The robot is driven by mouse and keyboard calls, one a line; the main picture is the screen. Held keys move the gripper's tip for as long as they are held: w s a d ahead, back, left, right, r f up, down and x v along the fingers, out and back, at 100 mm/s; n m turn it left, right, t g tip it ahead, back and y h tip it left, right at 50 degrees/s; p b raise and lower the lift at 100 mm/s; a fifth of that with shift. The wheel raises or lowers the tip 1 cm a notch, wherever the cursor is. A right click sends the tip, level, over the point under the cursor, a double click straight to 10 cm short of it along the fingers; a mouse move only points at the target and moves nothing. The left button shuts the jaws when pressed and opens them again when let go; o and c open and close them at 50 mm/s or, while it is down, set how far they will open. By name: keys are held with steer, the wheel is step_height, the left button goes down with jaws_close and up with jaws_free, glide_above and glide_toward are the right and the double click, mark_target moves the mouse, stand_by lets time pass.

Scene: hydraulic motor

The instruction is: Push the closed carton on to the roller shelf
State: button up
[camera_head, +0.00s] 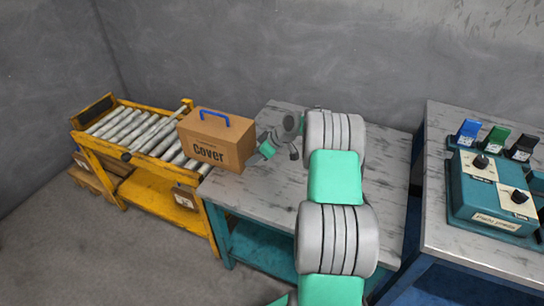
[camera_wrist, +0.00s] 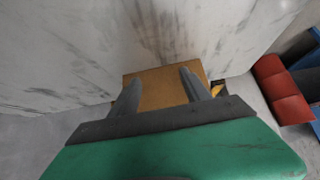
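The closed brown carton (camera_head: 217,140), marked "Cover" with a blue handle on top, stands upright at the left end of the grey worktable (camera_head: 265,185). It stands against or slightly over the near right end of the yellow roller shelf (camera_head: 140,130); the exact overlap is hidden. My gripper (camera_head: 264,146) is at the carton's right side, low over the table. In the wrist view the carton (camera_wrist: 160,88) fills the gap ahead of my gripper (camera_wrist: 160,78). The two fingers are apart with nothing clamped. I cannot tell whether they touch the carton.
A second table on the right holds a teal control box (camera_head: 495,195) and blue, green and black parts (camera_head: 497,139). A grey wall runs behind. The visible rollers left of the carton are clear. A red object (camera_wrist: 283,90) shows at the wrist view's right.

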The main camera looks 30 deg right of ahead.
steer(key=shift+w+a, duration=0.3)
steer(key=shift+w, duration=0.1)
steer(key=shift+w+a+f, duration=0.1)
steer(key=shift+w+a+b, duration=0.4)
steer(key=shift+w+a, duration=0.35)
steer(key=shift+w, duration=0.35)
steer(key=shift+w+a+b, duration=0.4)
steer(key=shift+w+a, duration=0.3)
steer(key=shift+w, duration=0.35)
steer(key=shift+w+a, duration=0.7)
steer(key=shift+w, duration=0.45)
